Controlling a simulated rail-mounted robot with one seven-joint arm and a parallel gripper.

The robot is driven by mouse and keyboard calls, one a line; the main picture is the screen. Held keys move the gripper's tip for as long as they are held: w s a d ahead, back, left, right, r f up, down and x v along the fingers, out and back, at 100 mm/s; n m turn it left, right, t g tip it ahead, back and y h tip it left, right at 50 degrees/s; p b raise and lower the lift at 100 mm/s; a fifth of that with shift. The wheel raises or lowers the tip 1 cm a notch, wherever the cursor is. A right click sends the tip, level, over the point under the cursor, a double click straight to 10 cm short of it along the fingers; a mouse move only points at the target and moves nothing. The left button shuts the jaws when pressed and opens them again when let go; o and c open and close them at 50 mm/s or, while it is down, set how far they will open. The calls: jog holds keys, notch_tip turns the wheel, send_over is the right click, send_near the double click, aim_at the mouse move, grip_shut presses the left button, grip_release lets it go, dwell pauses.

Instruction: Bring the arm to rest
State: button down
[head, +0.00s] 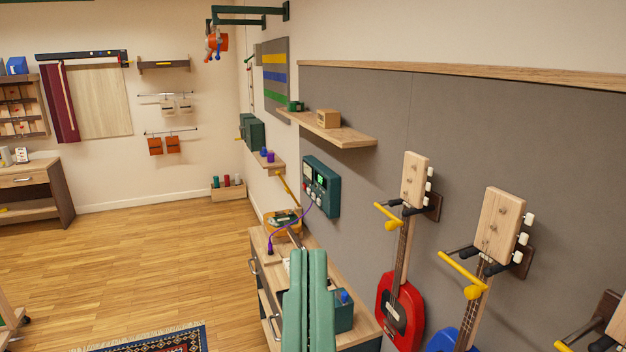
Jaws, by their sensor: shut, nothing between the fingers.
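Two long pale green bars (308,305) rise side by side from the bottom edge, in front of the drawer cabinet. They look like part of my own arm. I see nothing held at the top end of the bars. The bars hide part of the cabinet top and its front.
The cabinet (356,331) stands close by the grey wall panel, with a purple cable (287,236) above it. A red guitar (390,302) and a blue guitar (447,340) hang at right. A shelf (350,138) juts out above. Open floor (150,255) lies left.

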notch_tip(320, 180, up, 14)
jog(key=p, duration=1)
jog(key=shift+f, duration=0.1)
